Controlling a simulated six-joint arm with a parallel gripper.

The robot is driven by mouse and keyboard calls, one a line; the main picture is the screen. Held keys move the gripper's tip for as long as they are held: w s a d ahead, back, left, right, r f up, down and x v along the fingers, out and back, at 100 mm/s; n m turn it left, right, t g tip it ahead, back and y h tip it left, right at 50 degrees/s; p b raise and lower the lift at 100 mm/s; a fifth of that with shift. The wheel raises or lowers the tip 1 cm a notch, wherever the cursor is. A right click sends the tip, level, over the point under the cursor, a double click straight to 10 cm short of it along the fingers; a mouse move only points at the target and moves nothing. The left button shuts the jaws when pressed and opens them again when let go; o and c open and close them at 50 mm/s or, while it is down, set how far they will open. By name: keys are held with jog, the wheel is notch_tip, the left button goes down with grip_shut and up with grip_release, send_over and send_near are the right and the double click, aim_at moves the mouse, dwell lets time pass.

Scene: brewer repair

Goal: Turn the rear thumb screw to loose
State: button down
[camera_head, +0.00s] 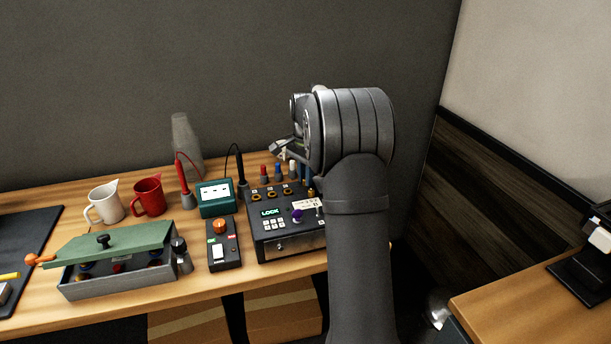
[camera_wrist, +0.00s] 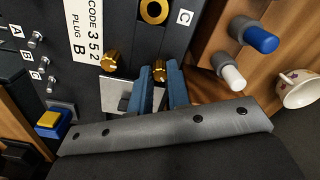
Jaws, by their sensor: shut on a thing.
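In the wrist view two brass thumb screws show beside a pale metal plate (camera_wrist: 113,92) on the dark panel. The rear thumb screw (camera_wrist: 159,70), on the side toward the coloured plugs, sits between the blue fingertips of my gripper (camera_wrist: 160,74), which is shut on it. The front thumb screw (camera_wrist: 111,60) stands free to the left of the fingers. The fingers hide part of the plate and the held screw's lower side. In the head view the panel belongs to a black box (camera_head: 262,226) with a LOCK display; my arm hides its right end and the jaws.
A blue plug (camera_wrist: 262,40) and a white plug (camera_wrist: 230,76) lie close right of my fingers. A blue-yellow button (camera_wrist: 52,124) is at the lower left. In the head view a teal meter (camera_head: 215,198), switch box (camera_head: 223,252) and green-lidded tray (camera_head: 115,290) stand left.

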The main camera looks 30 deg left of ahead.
jog(key=c, duration=1.6)
grip_release()
jog(key=shift+c, duration=0.2)
notch_tip(320, 180, up, 18)
jog(key=shift+f, duration=0.25)
